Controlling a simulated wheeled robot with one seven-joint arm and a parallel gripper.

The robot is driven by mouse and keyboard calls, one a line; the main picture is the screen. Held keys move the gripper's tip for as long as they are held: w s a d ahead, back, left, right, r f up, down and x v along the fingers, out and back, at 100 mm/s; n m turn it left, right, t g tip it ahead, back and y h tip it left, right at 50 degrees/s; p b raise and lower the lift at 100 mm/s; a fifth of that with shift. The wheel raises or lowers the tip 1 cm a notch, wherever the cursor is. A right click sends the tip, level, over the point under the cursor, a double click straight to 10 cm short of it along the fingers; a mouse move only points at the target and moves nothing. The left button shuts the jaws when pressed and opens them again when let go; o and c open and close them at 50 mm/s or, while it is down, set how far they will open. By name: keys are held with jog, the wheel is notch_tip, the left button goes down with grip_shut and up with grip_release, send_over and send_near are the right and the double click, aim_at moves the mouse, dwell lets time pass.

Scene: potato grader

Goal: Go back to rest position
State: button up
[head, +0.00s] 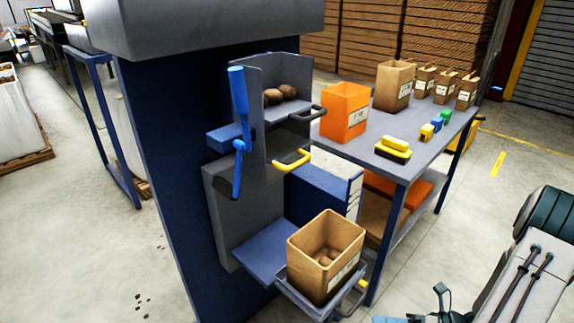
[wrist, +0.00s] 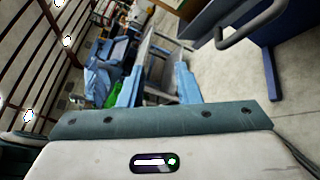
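My gripper (wrist: 160,78) shows in the wrist view beyond its pale palm and teal band. Its two light blue fingers stand apart, with nothing seen held between them. In the head view my pale and teal arm is at the lower right, to the right of the grader (head: 172,170) and clear of it. The hand there is partly cut off by the bottom edge. A brown paper bag (head: 305,255) with several potatoes inside stands upright on the grader's lower tray (head: 290,286). My gripper is apart from the bag.
The grader has a blue lever (head: 239,95), a yellow handle (head: 291,161) and an upper bin with potatoes (head: 280,95). The table (head: 405,165) behind holds an orange box (head: 344,111), paper bags and small coloured blocks. Open floor lies between table and arm.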

jog(key=s+a+r+n+h+p, duration=0.1)
jog(key=r+n+h, duration=0.4)
jog(key=r+n, duration=0.5)
jog(key=s+a+r+n+g+h+p, duration=0.1)
jog(key=a+r+n+h+p, duration=0.3)
jog(key=r+n, duration=0.7)
jog(key=s+a+r+n+h+p, duration=0.2)
jog(key=r+n+h+p, duration=0.4)
jog(key=r+n, duration=0.4)
jog(key=shift+s+a+r+n+h, duration=0.25)
jog(key=shift+a+n+h, duration=0.25)
jog(key=shift+h, duration=0.2)
